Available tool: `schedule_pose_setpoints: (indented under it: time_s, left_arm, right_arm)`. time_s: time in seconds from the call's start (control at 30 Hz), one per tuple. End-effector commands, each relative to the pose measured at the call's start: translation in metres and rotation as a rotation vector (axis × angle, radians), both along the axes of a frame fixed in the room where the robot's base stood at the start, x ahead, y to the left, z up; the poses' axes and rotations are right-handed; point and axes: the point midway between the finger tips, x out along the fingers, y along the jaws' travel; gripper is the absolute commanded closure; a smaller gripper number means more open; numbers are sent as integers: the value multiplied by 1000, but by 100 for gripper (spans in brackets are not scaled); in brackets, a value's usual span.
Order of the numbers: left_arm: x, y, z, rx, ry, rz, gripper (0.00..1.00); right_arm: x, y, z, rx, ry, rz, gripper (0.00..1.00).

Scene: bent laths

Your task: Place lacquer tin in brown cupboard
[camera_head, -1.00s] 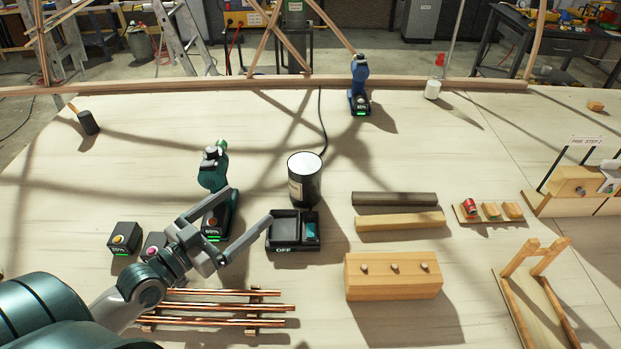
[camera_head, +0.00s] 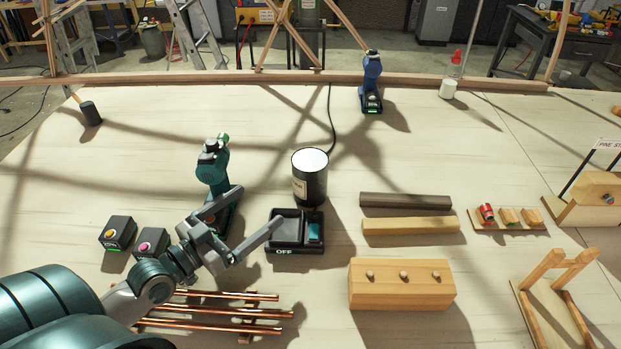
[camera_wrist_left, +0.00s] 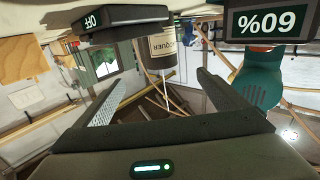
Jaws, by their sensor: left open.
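The lacquer tin (camera_head: 310,180) is a dark cylinder with a pale top and a cream label, upright on the pale table just behind the black charger. In the left wrist view the tin (camera_wrist_left: 161,45) appears upside down, its label showing, beyond and between the finger tips. My left gripper (camera_head: 254,209) is open and empty, its fingers pointing toward the tin and apart from it. One finger is close to the teal drill, the other close to the charger. No brown cupboard can be made out in these views. My right gripper is not in view.
A teal drill (camera_head: 214,170) stands left of the tin, and the charger (camera_head: 285,242) lies in front of it. Copper pipes (camera_head: 225,310) lie near my arm. Wood bars (camera_head: 405,202) and a pegged block (camera_head: 402,285) lie right. The table behind the tin is mostly clear.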

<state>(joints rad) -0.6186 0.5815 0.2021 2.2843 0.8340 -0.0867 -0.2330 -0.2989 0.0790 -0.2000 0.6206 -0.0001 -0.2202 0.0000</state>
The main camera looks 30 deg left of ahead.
Motion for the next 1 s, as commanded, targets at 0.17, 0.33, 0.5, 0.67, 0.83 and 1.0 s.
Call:
schedule_pose_setpoints:
  time_s: [0.17, 0.33, 0.5, 0.67, 0.83, 1.0]
  left_arm:
    - [2, 0, 0, 0, 0, 0, 7]
    - [12, -2, 2, -1, -2, 2, 7]
    - [31, -7, 3, -2, -3, 2, 7]
    - [51, -13, 4, -1, -3, 1, 7]
    - [74, -19, 4, -1, -2, 1, 7]
    - [98, -25, 3, -2, -1, 1, 7]
  right_arm:
    - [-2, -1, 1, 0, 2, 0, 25]
    - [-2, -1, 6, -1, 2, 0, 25]
    - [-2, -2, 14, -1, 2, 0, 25]
    - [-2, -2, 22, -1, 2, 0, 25]
    - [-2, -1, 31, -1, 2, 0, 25]
    - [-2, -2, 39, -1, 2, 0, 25]
